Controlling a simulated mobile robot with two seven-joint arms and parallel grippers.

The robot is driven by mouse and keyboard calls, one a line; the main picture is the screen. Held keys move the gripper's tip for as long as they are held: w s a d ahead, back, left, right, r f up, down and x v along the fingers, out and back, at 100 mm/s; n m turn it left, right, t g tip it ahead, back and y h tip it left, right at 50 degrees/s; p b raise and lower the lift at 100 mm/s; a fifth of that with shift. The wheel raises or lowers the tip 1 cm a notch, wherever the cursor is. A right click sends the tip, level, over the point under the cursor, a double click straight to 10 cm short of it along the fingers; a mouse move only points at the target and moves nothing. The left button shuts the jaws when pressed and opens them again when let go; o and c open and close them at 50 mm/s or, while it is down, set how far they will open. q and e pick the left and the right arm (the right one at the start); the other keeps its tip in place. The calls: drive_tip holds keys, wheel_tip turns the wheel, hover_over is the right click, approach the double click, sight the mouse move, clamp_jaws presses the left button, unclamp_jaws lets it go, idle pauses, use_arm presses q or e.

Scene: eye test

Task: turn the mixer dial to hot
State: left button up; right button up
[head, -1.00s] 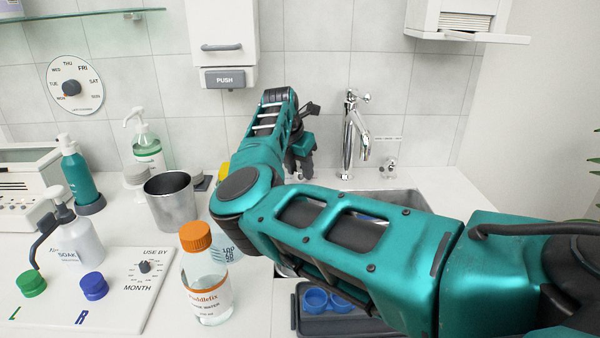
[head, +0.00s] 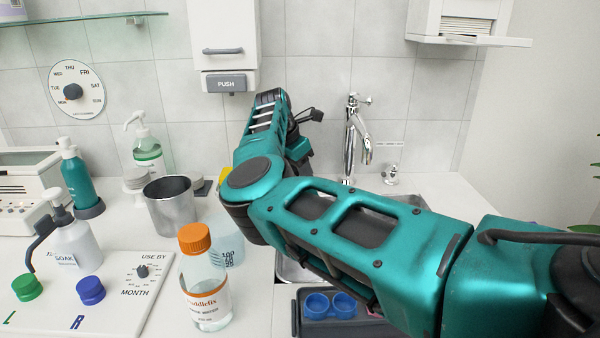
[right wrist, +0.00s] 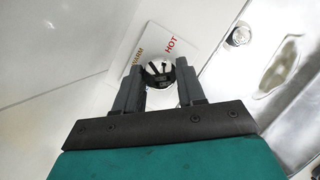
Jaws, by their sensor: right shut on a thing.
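In the right wrist view the mixer dial (right wrist: 158,73) is a small round knob, partly black and partly pale. It sits in front of a white plate (right wrist: 180,35) with the words WARM and HOT in red and brown. HOT lies up and right of the knob, WARM up and left. My right gripper (right wrist: 160,82) is shut on the dial, one finger on each side. I cannot tell which word the dial points to. In the head view my right gripper (head: 299,152) is mostly behind my own arm, which hides the dial. My left gripper is not in view.
The chrome tap (head: 353,135) stands behind the sink (head: 408,198), right of my right gripper. A steel cup (head: 171,206), an orange-capped bottle (head: 205,285) and a soap bottle (head: 80,240) stand to the left. A tray with blue cups (head: 330,328) lies below my arm.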

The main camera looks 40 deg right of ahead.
drive_tip(key=o, duration=1)
drive_tip(key=shift+o, duration=0.2)
